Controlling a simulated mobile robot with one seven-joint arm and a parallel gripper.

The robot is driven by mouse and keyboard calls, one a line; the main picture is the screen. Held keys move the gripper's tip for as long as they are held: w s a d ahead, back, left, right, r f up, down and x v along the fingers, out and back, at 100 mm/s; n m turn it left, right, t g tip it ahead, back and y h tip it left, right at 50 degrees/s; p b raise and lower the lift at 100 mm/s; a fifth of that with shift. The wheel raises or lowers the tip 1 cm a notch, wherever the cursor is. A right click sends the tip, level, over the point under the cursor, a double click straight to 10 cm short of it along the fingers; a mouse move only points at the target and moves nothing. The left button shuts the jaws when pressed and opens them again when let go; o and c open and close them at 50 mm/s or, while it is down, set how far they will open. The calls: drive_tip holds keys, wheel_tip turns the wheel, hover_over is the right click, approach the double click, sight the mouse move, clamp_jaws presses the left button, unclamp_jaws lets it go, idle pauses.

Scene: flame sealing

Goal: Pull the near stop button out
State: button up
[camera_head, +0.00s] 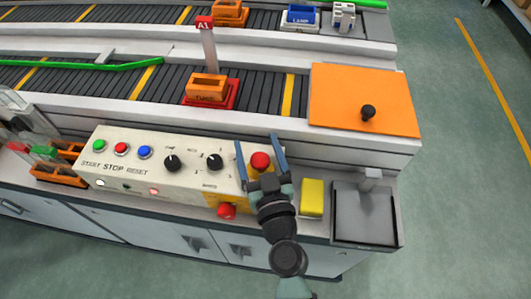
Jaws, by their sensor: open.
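My gripper (258,142) is open, its two blue fingers pointing away from me over the right end of the white control box (185,185). A red mushroom stop button (261,161) on the box top shows between the fingers. I cannot tell whether they touch it or how high they are above it. A second red mushroom button (226,211) sits lower, at the box's front by a yellow plate (213,201), left of my wrist. My gripper and wrist hide part of the box's right end.
Green (99,145), red (121,149) and blue (144,152) buttons and two black knobs (172,163) share the box. A yellow block (312,198) and grey tray (363,219) are to the right. An orange panel (362,100) and conveyor (110,80) lie behind.

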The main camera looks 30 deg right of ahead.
drive_tip(key=b+v, duration=0.5)
drive_tip(key=v, duration=0.7)
drive_tip(key=shift+r, duration=0.1)
